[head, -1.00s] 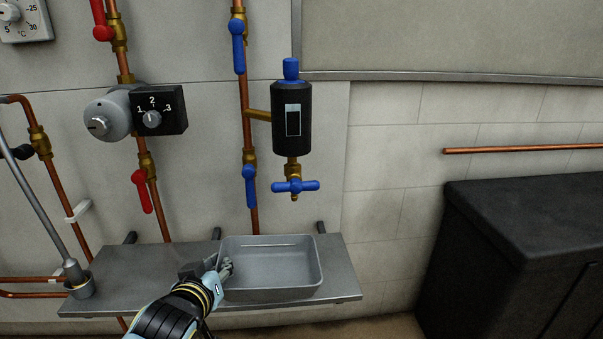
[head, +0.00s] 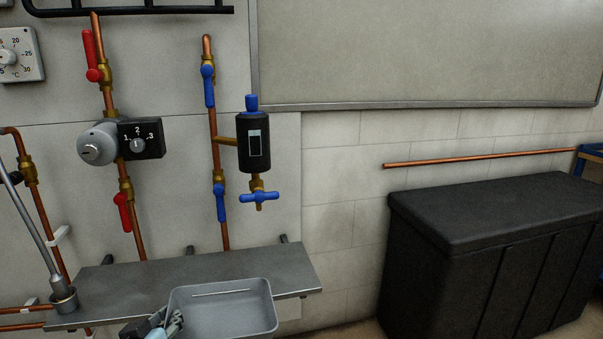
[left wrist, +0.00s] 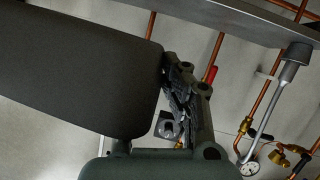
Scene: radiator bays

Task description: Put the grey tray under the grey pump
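The grey pump (head: 97,146), a round grey body with a black dial box, sits on the red-valved copper pipe at the left of the head view. The grey tray (head: 248,323) is at the bottom, in front of the shelf and well right of the pump. It looks empty and roughly level. My left gripper (head: 172,325) is shut on its left rim; the fingers are partly cut off by the picture edge. In the left wrist view the tray (left wrist: 75,70) is a large dark slab at the fingers (left wrist: 180,95). My right gripper is out of view.
A metal wall shelf (head: 185,278) runs below the pipes, mostly bare, with a cup and grey tube (head: 62,297) at its left end. A black cylinder with blue tap (head: 256,145) hangs right of the pump. A black chest (head: 480,240) stands at right.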

